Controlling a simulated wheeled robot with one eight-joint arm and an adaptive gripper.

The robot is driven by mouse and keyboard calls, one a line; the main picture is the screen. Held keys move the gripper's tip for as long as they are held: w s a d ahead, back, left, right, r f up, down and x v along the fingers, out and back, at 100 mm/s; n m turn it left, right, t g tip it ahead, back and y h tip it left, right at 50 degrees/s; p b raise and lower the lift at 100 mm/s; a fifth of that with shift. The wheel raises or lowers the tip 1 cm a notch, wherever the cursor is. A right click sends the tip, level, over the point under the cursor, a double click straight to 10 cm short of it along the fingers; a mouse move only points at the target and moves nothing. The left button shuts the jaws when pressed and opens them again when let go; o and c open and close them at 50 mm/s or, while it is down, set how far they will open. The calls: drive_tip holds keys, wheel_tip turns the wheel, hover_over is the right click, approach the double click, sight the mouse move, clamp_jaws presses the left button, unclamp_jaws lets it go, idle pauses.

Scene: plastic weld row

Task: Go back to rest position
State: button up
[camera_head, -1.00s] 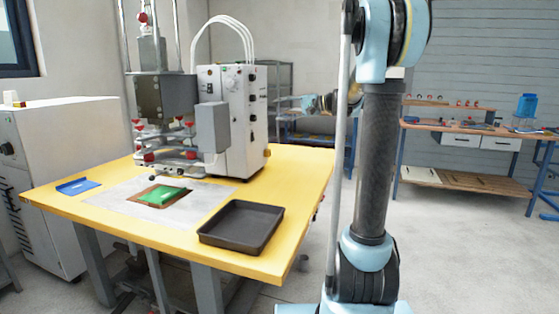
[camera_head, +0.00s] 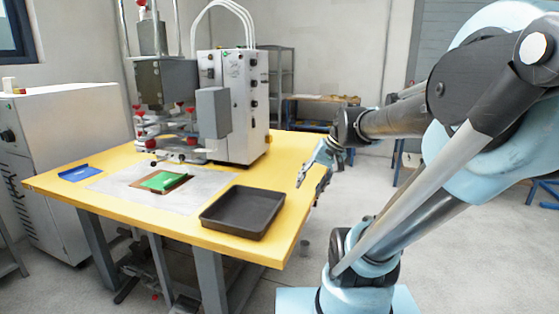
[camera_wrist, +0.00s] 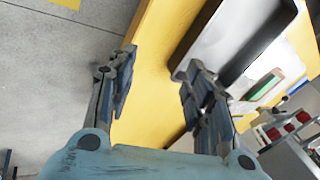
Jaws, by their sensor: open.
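My gripper (camera_head: 306,172) is at the right edge of the yellow table (camera_head: 292,158) in the head view, its fingers pointing down and to the left. In the wrist view my gripper (camera_wrist: 155,85) shows two spread fingers with nothing between them. The yellow table edge (camera_wrist: 145,120) lies behind the gap. My arm reaches in from the right of the head view. Whether the fingertips touch the table cannot be told.
A black tray (camera_head: 245,233) sits empty near the table's front right corner. A green piece (camera_head: 163,181) lies on a brown plate in front of the welding machine (camera_head: 233,100). A blue item (camera_head: 80,173) lies at left. Floor right of the table (camera_head: 470,230) is clear.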

drive_tip(key=s+d+f+n+h, duration=0.1)
drive_tip(key=s+d+f+h, duration=0.3)
drive_tip(key=s+d+f, duration=0.5)
drive_tip(key=shift+s+f+h, duration=0.4)
drive_tip(key=shift+s+f, duration=0.4)
